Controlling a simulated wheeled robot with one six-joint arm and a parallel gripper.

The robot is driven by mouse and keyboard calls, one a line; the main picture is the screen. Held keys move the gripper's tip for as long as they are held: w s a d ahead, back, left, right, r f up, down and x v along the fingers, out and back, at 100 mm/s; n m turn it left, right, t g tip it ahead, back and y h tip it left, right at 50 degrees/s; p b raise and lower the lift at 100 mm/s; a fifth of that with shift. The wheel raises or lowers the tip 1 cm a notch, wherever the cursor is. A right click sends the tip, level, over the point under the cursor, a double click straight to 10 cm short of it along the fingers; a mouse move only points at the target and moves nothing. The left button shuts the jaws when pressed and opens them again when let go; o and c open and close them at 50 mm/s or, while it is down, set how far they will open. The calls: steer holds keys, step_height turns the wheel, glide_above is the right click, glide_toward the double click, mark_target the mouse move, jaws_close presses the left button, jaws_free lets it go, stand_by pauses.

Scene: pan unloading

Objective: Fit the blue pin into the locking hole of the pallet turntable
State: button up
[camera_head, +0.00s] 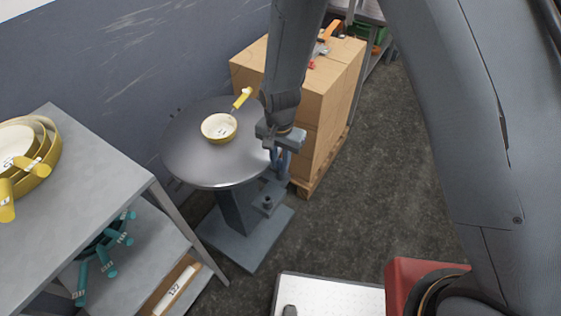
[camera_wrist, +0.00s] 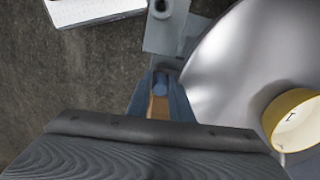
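The turntable is a round grey metal disc (camera_head: 190,155) on a pedestal with a square base plate (camera_head: 245,235); the disc also shows in the wrist view (camera_wrist: 235,75). A small block with a dark round opening (camera_head: 267,203), which looks like the locking hole, stands low beside the pedestal; a round socket shows at the top of the wrist view (camera_wrist: 163,7). My gripper (camera_head: 282,172) hangs beside the disc's right edge. In the wrist view its fingers (camera_wrist: 160,85) close in on a short blue piece, apparently the blue pin (camera_wrist: 160,79). The pin is above the socket and apart from it.
A cream and yellow pan (camera_head: 219,128) sits on the disc, handle towards my arm. Stacked cardboard boxes (camera_head: 310,95) on a pallet stand close behind my gripper. A grey shelf table (camera_head: 75,170) with yellow and teal pans is at left.

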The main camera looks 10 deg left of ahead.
steer(key=o, duration=0.3)
steer(key=shift+a, duration=0.1)
steer(key=shift+w+a, duration=0.1)
steer(key=shift+w, duration=0.05)
steer(key=shift+r, duration=0.15)
steer(key=shift+w+r, duration=0.1)
steer(key=shift+r, duration=0.1)
steer(key=r+b, duration=0.1)
steer(key=r, duration=0.5)
steer(key=shift+s+r, duration=0.15)
steer(key=shift+s, duration=0.05)
steer(key=shift+s+d+r, duration=0.1)
steer(key=shift+d+r, duration=0.15)
steer(key=shift+r, duration=0.15)
